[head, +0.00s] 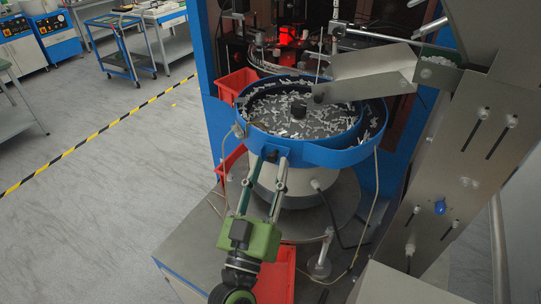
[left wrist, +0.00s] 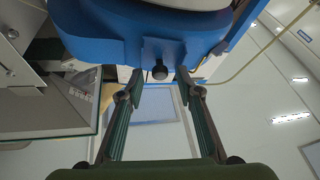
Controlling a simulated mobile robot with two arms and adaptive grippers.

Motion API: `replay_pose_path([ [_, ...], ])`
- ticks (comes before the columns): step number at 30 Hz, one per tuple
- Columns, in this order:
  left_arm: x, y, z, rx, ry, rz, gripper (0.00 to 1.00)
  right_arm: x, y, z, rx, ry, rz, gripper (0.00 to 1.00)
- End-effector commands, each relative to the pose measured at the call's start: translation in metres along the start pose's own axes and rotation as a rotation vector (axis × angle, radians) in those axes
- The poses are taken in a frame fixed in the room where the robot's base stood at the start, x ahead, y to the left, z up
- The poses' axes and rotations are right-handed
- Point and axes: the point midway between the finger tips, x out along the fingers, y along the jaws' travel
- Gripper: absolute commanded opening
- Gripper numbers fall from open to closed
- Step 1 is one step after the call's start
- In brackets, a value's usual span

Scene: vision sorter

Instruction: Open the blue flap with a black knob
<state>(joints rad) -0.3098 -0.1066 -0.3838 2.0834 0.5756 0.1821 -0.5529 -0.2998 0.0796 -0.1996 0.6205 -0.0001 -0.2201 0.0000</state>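The blue flap (left wrist: 178,50) is on the outer wall of a blue round bowl (head: 323,155), at the side facing me. Its small black knob (left wrist: 159,70) sticks out at the flap's lower edge and also shows small in the head view (head: 272,156). My left gripper (head: 268,168) reaches up from below to the flap. In the left wrist view its two fingers (left wrist: 159,77) are spread, one on each side of the knob, with gaps between. The flap looks shut. The finger tips seem close to the flap; contact cannot be told. My right gripper is in neither view.
The bowl holds many small white parts. A metal chute (head: 372,72) hangs over it at right, beside a large metal hopper frame (head: 470,150). Red bins stand left (head: 236,84) and below (head: 275,278). Cables hang around the bowl's base. Open floor (head: 110,190) lies left.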

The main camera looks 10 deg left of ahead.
Motion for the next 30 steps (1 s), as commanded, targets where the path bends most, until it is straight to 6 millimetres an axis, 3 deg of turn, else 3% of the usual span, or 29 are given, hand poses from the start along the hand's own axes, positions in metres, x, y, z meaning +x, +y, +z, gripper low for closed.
replay_pose_path([
  [4,0.014,0.000,-0.001,0.000,0.001,0.000,0.33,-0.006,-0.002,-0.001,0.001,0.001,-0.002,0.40],
  [14,0.017,0.000,0.001,0.000,-0.001,0.000,0.33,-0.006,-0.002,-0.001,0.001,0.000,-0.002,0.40],
  [18,0.017,0.000,0.001,0.000,-0.001,0.000,0.02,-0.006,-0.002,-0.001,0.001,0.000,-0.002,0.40],
  [25,0.016,-0.001,0.002,0.000,0.004,0.001,0.00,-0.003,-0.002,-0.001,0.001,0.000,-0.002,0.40],
  [30,0.013,-0.003,0.009,-0.003,0.055,0.013,0.00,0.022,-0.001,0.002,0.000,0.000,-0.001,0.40],
])
